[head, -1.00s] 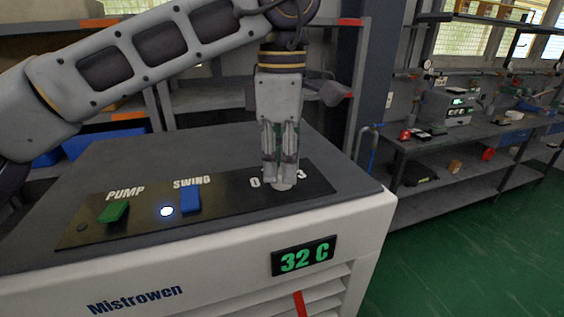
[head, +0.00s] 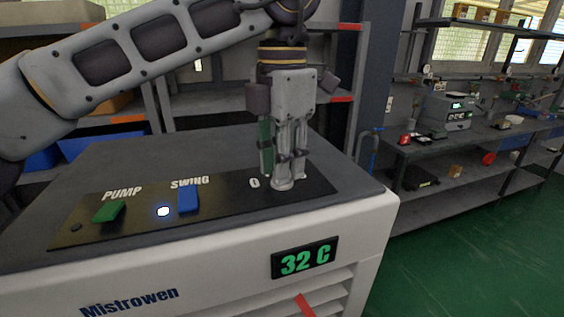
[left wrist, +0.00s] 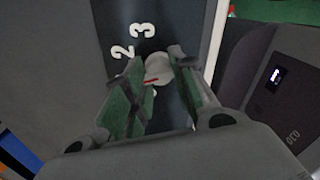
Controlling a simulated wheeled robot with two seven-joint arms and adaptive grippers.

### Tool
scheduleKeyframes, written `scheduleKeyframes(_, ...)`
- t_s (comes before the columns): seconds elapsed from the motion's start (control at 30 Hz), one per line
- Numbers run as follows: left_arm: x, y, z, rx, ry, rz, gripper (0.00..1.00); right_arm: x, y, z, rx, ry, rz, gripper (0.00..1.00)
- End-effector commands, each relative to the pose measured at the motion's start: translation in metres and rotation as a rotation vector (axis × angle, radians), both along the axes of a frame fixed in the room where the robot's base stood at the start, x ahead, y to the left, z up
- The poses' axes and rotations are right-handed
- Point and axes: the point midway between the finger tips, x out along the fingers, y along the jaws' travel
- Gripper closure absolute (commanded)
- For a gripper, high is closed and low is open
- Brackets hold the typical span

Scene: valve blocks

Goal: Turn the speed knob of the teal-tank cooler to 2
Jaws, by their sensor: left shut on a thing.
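The cooler (head: 215,245) is a white unit with a dark top panel, a "Mistrowen" label and a 32 C display; its tank is not visible. My left gripper (head: 283,182) points down at the panel's right end. In the left wrist view its fingers (left wrist: 160,82) are shut around the pale speed knob (left wrist: 158,68), one on each side. A red mark shows on the knob's lower-left part. The printed 2 (left wrist: 123,52) and 3 (left wrist: 143,30) lie beyond the knob; I cannot tell exactly which number the mark faces. The 0 (head: 254,183) shows in the head view. My right gripper is out of view.
On the same panel are a green PUMP switch (head: 109,212), a blue SWING switch (head: 188,200) and a lit indicator (head: 163,211). Shelves stand behind the cooler. A workbench (head: 450,140) with equipment is at the right, with clear green floor before it.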

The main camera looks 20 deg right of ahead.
Motion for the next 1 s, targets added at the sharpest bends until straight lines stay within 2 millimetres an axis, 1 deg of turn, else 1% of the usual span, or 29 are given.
scheduleKeyframes(0.1,0.0,0.0,-0.001,0.0,-0.001,0.05,0.98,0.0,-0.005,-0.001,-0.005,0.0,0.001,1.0)
scheduleKeyframes(0.33,0.0,0.0,0.0,0.0,0.0,0.098,0.98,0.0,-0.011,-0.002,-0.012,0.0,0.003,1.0)
scheduleKeyframes(0.57,0.0,0.0,0.0,0.0,0.0,0.104,0.98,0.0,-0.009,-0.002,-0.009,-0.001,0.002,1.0)
scheduleKeyframes(0.73,0.0,0.0,0.0,0.0,0.0,0.103,0.98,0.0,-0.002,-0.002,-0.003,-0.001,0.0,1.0)
scheduleKeyframes(0.77,0.0,0.0,0.0,0.0,0.0,0.103,0.7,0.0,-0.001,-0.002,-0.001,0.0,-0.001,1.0)
scheduleKeyframes(0.9,0.0,0.0,0.0,0.0,0.0,0.103,0.52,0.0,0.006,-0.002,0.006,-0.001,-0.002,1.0)
scheduleKeyframes(1.0,0.0,0.0,0.0,0.0,0.0,0.103,0.41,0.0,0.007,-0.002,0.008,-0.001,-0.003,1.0)
